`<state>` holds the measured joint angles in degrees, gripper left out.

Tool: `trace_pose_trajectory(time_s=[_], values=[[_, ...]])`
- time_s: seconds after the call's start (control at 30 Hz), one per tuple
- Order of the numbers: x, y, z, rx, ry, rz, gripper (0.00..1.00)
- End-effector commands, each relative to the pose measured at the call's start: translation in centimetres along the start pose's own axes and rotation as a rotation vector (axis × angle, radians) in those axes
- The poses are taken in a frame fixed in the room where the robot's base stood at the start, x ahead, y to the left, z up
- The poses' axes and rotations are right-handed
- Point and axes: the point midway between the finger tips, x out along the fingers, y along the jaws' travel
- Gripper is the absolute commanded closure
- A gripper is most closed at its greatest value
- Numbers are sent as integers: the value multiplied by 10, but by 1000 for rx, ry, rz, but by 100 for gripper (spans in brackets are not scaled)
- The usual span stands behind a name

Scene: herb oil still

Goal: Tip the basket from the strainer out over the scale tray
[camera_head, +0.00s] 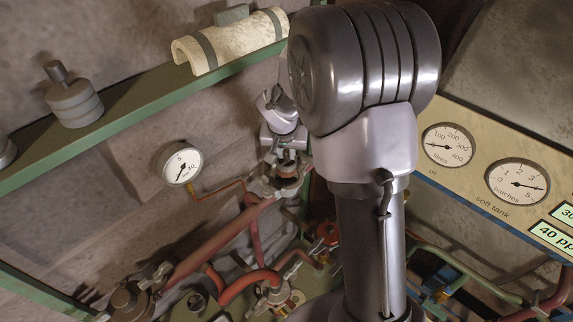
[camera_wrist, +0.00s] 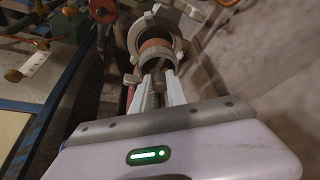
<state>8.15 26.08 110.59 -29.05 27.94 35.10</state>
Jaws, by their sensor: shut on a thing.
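My gripper (camera_wrist: 160,84) shows in the wrist view with its two pale fingers close together, shut on a narrow brownish part, which looks like the handle of the basket (camera_wrist: 158,78). The fingertips are at the mouth of a round open metal fitting with a reddish-brown inside, which looks like the strainer (camera_wrist: 157,46). I cannot tell how far the basket sits inside it. In the head view my gripper (camera_head: 287,157) points down at a pipe fitting (camera_head: 288,184), partly hidden by my arm. I cannot make out the scale tray in either view.
Red and copper pipes with valves (camera_head: 262,278) crowd the space below. A small pressure gauge (camera_head: 182,165) stands left of the gripper. A green shelf (camera_head: 130,122) holds a grey weight (camera_head: 73,100) and a cream half-shell (camera_head: 232,42). A gauge panel (camera_head: 490,170) is at right.

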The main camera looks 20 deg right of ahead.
Motion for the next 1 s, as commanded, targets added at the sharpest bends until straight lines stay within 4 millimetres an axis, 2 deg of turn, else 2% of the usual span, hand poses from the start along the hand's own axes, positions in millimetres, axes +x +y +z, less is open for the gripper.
trace_pose_trajectory(time_s=[0.03,0.2,1.0], values=[[-9,0,-5,1,4,-1,100],[-29,0,-12,0,1,0,100],[-91,0,-38,1,1,0,100]])
